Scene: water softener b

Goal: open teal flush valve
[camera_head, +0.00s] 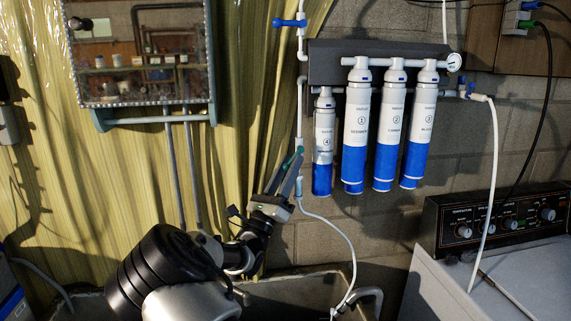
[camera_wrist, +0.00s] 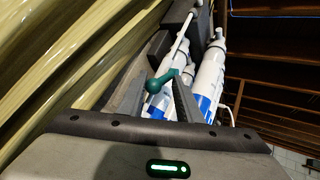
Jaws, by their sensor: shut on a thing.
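The teal flush valve (camera_wrist: 160,80) shows its rounded lever handle between my finger pads in the wrist view. It sits on a white pipe left of the filter cartridges. In the head view only a small teal bit (camera_head: 299,150) shows at my fingertips. My gripper (camera_head: 297,160) reaches up from below, left of the smallest cartridge, and is shut on the teal handle. The fingers (camera_wrist: 160,92) stand on both sides of the handle in the wrist view. Part of the handle and its pipe joint are hidden by the fingers.
Several white and blue filter cartridges (camera_head: 370,135) hang on a dark wall bracket (camera_head: 375,58). A blue valve (camera_head: 288,22) is on the pipe above. A white hose (camera_head: 333,228) hangs below right. A yellow curtain (camera_head: 60,170) and mirrored cabinet (camera_head: 140,50) are left.

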